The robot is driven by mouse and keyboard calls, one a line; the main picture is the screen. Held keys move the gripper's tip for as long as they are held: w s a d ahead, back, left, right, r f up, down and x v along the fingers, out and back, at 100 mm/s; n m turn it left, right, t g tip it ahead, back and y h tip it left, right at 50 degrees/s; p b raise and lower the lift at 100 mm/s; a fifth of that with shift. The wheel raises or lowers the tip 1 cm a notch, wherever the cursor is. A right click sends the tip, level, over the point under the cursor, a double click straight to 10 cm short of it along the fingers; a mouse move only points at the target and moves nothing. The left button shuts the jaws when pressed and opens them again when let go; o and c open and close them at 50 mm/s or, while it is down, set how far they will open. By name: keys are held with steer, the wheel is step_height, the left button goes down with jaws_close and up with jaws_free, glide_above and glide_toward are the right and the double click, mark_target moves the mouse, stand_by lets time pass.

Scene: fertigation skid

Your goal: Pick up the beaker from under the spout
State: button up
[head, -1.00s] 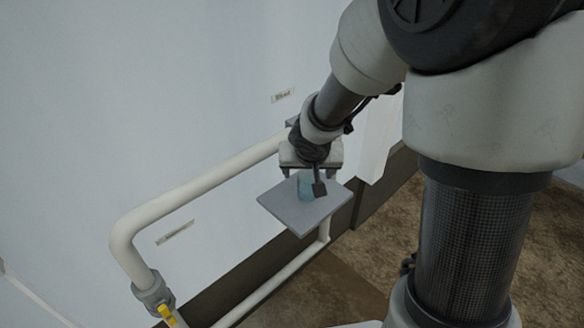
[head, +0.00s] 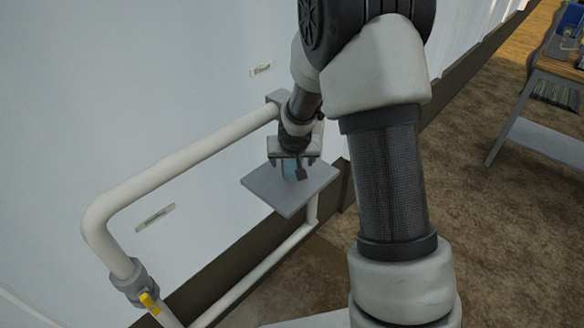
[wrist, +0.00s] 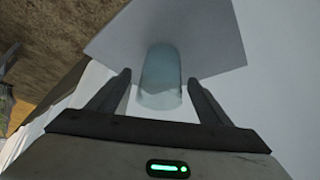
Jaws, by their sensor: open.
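The beaker (wrist: 160,78) is a clear, pale blue-tinted vessel standing on a small grey square shelf (wrist: 210,50). In the head view the beaker (head: 289,169) is partly hidden by my gripper, on the shelf (head: 285,193) beside the wall. My gripper (wrist: 163,85) is open, with one finger on each side of the beaker in the wrist view. Small gaps show between the fingers and the glass. In the head view my gripper (head: 292,165) is just above the shelf. I cannot make out the spout.
A white pipe (head: 180,170) loops along the wall to the left of the shelf, with a yellow-handled valve (head: 149,303) low on it. Small labels (head: 155,217) are on the wall. A table (head: 545,95) stands far right. Brown floor lies open between.

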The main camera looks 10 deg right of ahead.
steer(key=shift+x, duration=1)
steer(key=c, duration=1.3)
steer(key=shift+r, duration=0.1)
steer(key=shift+a+r, duration=0.1)
